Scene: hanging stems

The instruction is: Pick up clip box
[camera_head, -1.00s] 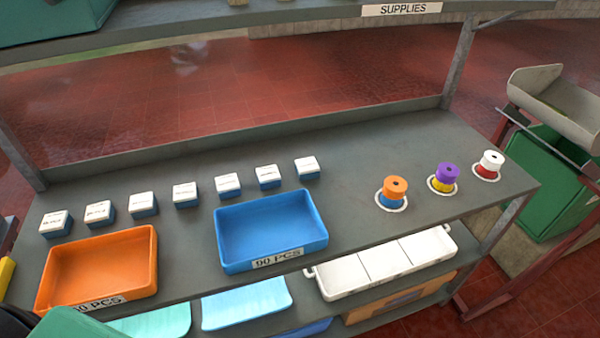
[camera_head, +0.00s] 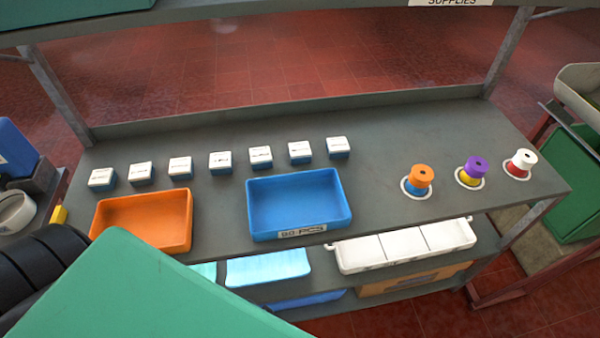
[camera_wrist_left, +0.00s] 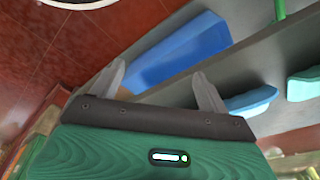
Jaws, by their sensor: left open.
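Several small boxes with white tops and blue sides stand in a row along the back of the grey shelf, from the leftmost box (camera_head: 103,179) to the rightmost box (camera_head: 338,148). Their labels are too small to read, so I cannot tell which is the clip box. My left gripper (camera_wrist_left: 162,82) is open and empty in the left wrist view, its two fingers spread. A blue object and a grey shelf edge lie beyond the fingers. No small box shows between them. My right gripper is not in view.
In front of the boxes are an orange tray (camera_head: 186,245) and a blue tray (camera_head: 343,215). Three two-coloured spools, including an orange one (camera_head: 419,178), stand at the right. A white divided tray (camera_head: 400,250) sits lower. The grey shelf (camera_head: 380,120) is clear behind the boxes.

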